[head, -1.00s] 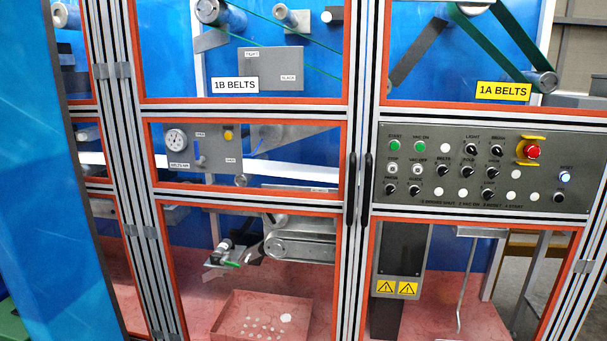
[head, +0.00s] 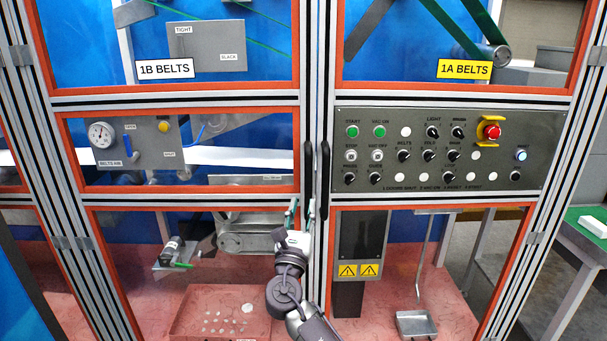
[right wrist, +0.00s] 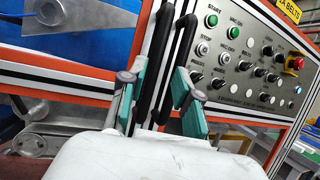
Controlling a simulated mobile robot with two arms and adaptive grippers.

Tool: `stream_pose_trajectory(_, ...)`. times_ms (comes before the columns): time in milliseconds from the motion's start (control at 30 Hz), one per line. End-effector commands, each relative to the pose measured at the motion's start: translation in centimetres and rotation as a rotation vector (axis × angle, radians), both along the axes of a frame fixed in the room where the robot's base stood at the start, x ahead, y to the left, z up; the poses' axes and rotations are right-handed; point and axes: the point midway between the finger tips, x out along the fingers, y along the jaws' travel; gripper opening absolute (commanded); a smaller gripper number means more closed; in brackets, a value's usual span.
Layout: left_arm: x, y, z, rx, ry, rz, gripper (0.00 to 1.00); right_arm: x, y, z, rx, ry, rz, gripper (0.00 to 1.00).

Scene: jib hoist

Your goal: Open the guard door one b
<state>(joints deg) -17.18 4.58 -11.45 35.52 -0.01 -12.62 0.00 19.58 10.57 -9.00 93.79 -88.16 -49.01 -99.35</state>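The guard door one b is the left orange-framed door with the "1B BELTS" label (head: 165,69); it looks shut. Its black vertical handle (head: 309,170) is beside the 1A door's handle (head: 325,170) at the centre posts. My right gripper (head: 298,213) is raised at the lower end of the 1B handle. In the right wrist view, my right gripper (right wrist: 153,84) has its two teal fingers apart. The 1B handle (right wrist: 152,65) and the 1A handle (right wrist: 177,68) both appear between the fingers; I cannot tell whether they touch. My left gripper is not in view.
A control panel (head: 440,152) with knobs and a red stop button (head: 491,131) is right of the handles. A pink tray (head: 190,330) lies behind the lower glass. A green-topped table (head: 575,216) stands at the far right.

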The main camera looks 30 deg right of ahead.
Motion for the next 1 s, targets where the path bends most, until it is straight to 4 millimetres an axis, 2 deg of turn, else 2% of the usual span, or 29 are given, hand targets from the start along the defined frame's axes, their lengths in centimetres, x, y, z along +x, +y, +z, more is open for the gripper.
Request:
stream_pose_trajectory(33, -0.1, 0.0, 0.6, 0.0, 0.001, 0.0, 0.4, 0.8, -0.8, 0.9, -0.002, -0.001, -0.001, 0.32)
stream_pose_trajectory(100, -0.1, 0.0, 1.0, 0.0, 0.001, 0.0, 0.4, 1.9, -1.7, 1.4, 0.0, 0.0, 0.0, 0.32)
stream_pose_trajectory(433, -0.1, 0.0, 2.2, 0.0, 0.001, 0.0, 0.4, 6.0, -5.5, 3.5, 0.001, 0.002, 0.001, 0.32)
stream_pose_trajectory(633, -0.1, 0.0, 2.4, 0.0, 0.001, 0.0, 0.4, 6.9, -6.3, 3.8, 0.003, 0.001, 0.003, 0.32)
stream_pose_trajectory(900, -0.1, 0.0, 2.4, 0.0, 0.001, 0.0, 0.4, 7.0, -6.4, 3.9, 0.004, 0.001, 0.003, 0.32)
stream_pose_trajectory(933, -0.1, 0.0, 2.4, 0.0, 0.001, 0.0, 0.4, 7.0, -6.4, 3.9, 0.004, 0.001, 0.003, 0.3)
stream_pose_trajectory(1000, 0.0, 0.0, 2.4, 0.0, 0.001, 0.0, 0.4, 7.0, -6.4, 3.9, 0.004, 0.001, 0.003, 0.19)
